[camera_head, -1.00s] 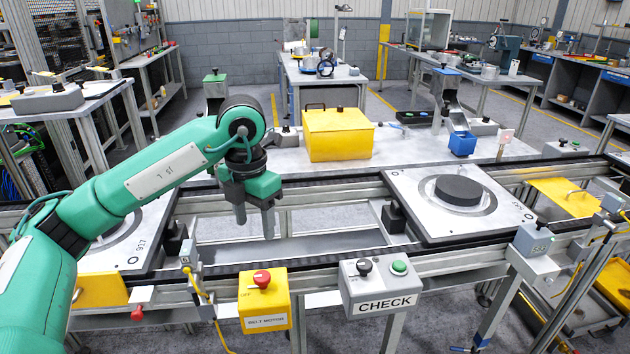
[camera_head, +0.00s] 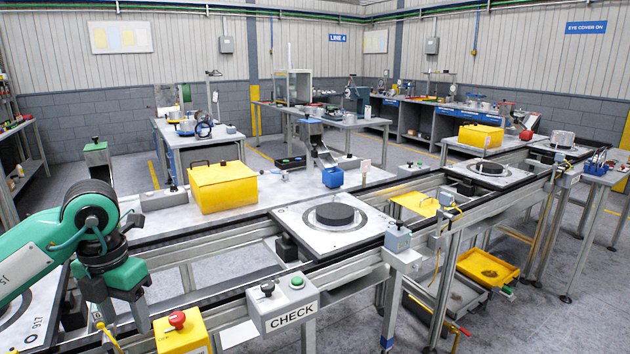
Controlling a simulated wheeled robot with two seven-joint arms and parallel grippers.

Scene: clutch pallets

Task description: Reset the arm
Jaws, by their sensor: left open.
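My left gripper (camera_head: 122,322) hangs at the end of my green left arm (camera_head: 40,255), at the lower left of the head view. It points down over the conveyor, with its two fingers apart and nothing seen between them. It is just right of a pallet marked 917 (camera_head: 32,318), which my arm partly covers. A second pallet (camera_head: 292,233) sits on the conveyor further right with a dark round clutch disc (camera_head: 335,214) on it. My right gripper is out of view.
A yellow button box (camera_head: 180,335) and a CHECK box (camera_head: 280,303) stand at the conveyor's front edge, near my gripper. A yellow case (camera_head: 224,187) and a blue bin (camera_head: 332,178) are behind the belt. Another pallet (camera_head: 487,173) with a disc sits further right.

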